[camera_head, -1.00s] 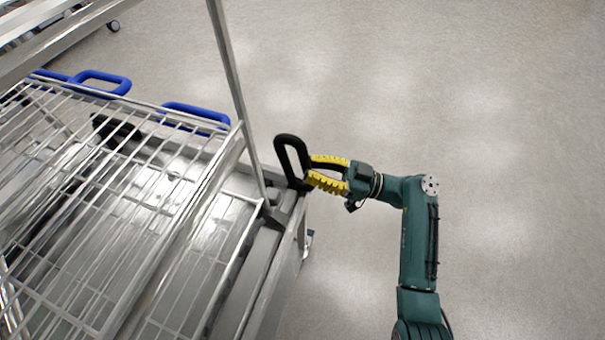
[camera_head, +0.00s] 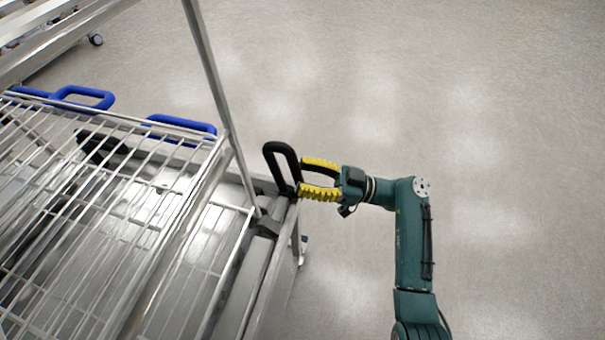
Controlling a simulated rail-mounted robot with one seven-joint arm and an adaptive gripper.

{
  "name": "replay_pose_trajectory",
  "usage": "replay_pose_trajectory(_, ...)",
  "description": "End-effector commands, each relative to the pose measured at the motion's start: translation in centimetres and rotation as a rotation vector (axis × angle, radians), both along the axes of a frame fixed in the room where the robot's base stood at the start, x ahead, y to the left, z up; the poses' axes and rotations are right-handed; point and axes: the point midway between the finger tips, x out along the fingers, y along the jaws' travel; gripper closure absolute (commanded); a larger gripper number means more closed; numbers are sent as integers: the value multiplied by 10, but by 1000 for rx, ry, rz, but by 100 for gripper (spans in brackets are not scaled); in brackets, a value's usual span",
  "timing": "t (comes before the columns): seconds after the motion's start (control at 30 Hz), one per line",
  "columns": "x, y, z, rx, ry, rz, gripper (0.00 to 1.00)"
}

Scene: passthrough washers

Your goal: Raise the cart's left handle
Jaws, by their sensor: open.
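The cart (camera_head: 262,285) is a grey metal frame at the lower left. My gripper (camera_head: 303,178) has yellow ridged fingers and comes from the right. Its fingers are apart, with the tips right at the handle's right side. One fingertip overlaps the handle's lower part in the picture; I cannot tell whether they touch.
Silver wire racks (camera_head: 110,220) fill the left side. Blue handles (camera_head: 180,125) sit along the rack's far edge. A thin metal post (camera_head: 215,80) rises left of the black handle. The grey floor (camera_head: 480,120) to the right is clear.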

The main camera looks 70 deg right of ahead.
Motion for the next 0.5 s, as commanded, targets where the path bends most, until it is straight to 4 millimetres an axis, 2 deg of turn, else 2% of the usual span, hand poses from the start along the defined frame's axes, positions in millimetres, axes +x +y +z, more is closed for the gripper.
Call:
replay_pose_trajectory(0.3, -69, -19, -17, 2, 1, -7, 49)
replay_pose_trajectory(0.5, -101, -27, -25, 1, 0, -3, 49)
